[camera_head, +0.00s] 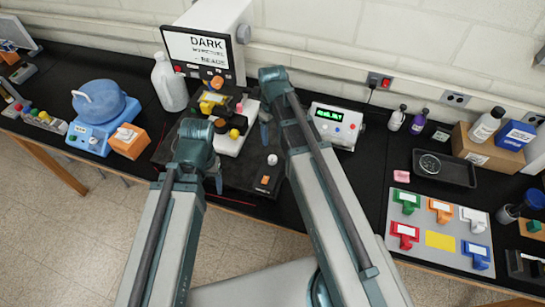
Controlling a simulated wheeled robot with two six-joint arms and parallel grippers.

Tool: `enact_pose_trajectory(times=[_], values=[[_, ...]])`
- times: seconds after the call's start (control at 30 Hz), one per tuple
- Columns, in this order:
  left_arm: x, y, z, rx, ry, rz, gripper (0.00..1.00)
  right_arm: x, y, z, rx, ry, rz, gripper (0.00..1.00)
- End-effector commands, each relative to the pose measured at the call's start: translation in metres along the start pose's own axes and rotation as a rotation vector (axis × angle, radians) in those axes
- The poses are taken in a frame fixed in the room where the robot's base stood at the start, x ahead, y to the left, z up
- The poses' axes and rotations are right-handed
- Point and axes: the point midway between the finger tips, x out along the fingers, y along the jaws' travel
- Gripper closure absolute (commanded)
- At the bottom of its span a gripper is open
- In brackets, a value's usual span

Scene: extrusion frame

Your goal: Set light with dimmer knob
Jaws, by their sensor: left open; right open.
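A microscope-like device (232,140) with a white body, black parts and yellow knobs stands on a dark base plate (238,178) at the middle of the bench. A small round white knob (272,159) stands on the right part of this plate, near an orange switch (265,180). I cannot tell for sure which part is the dimmer knob. My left gripper (198,155) is open over the left part of the plate, and its arm hides part of it. My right gripper (270,105) is open, right of the device and behind the white knob. Neither gripper visibly holds anything.
A white bottle (169,82), a blue machine (98,112) and an orange box (128,141) are to the left.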

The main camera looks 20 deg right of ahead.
Motion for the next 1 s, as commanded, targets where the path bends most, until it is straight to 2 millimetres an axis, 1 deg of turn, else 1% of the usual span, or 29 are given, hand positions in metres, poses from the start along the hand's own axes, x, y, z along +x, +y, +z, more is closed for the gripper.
enact_pose_trajectory(times=[0.27, 0.8, 1.0], values=[[0.030, 0.003, -0.002, 0.008, 0.001, -0.001, 0.28, 0.030, 0.000, 0.000, 0.001, 0.000, 0.000, 0.28], [0.105, 0.009, -0.007, 0.006, 0.004, -0.002, 0.28, 0.106, 0.000, 0.000, 0.002, 0.000, 0.000, 0.28], [0.128, 0.011, -0.009, 0.012, 0.004, -0.003, 0.28, 0.129, 0.000, 0.000, 0.002, 0.000, 0.000, 0.28]])
